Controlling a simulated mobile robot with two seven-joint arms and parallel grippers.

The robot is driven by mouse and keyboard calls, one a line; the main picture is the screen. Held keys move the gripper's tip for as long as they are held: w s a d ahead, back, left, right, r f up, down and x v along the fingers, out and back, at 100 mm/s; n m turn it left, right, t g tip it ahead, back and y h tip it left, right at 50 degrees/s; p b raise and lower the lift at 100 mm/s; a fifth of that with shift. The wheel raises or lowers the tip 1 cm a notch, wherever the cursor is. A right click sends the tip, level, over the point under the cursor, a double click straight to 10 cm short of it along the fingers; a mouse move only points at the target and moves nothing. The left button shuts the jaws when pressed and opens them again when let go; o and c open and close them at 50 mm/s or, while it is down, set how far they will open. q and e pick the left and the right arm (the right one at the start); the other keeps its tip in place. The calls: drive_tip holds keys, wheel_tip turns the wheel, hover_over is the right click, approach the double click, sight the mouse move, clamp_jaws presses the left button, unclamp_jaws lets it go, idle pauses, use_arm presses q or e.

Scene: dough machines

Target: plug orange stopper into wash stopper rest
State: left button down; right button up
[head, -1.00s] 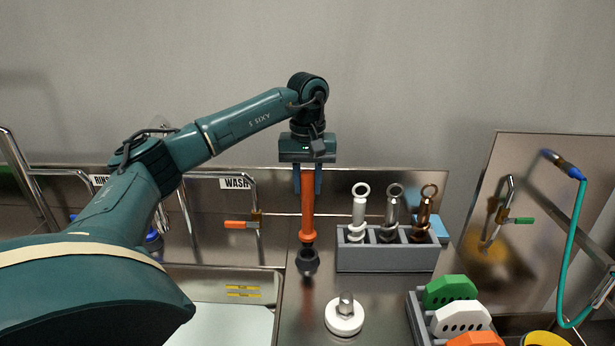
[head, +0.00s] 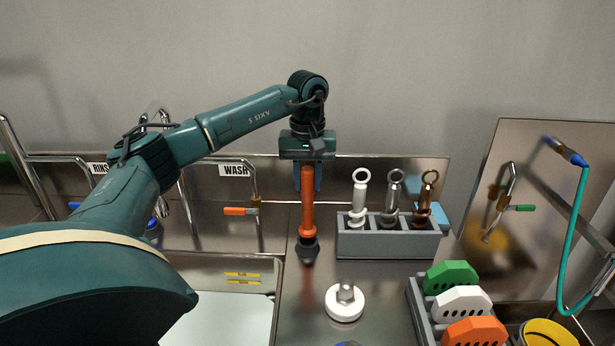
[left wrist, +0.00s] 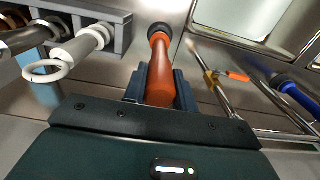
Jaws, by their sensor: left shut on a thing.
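The orange stopper (head: 307,205) hangs upright in the shut jaws of my left gripper (head: 307,187), its dark lower end pointing down. In the left wrist view the orange stopper (left wrist: 161,75) also sits between the fingers (left wrist: 161,85). My right gripper is not in view.
A grey rack (head: 388,241) with white, dark and copper ringed tools stands close on the right. A white round base with a metal nut (head: 345,301) is nearer. A wash tap with an orange handle (head: 240,211) stands left. Green, white and orange pieces sit in another rack (head: 424,315).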

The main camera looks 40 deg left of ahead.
use_arm(q)
drive_tip(key=shift+f, duration=0.5)
drive_tip(key=shift+f+b, duration=0.55)
drive_tip(key=shift+f, duration=0.3)
drive_tip(key=c, duration=0.8)
unclamp_jaws()
drive_tip(key=shift+r, duration=0.2)
drive_tip(key=shift+r+p, duration=0.8)
drive_tip(key=shift+p, duration=0.1)
drive_tip(key=shift+r+p, duration=0.45)
drive_tip(key=shift+r, duration=0.05)
drive_tip(key=shift+r+p, duration=0.7)
drive_tip(key=shift+r, duration=0.1)
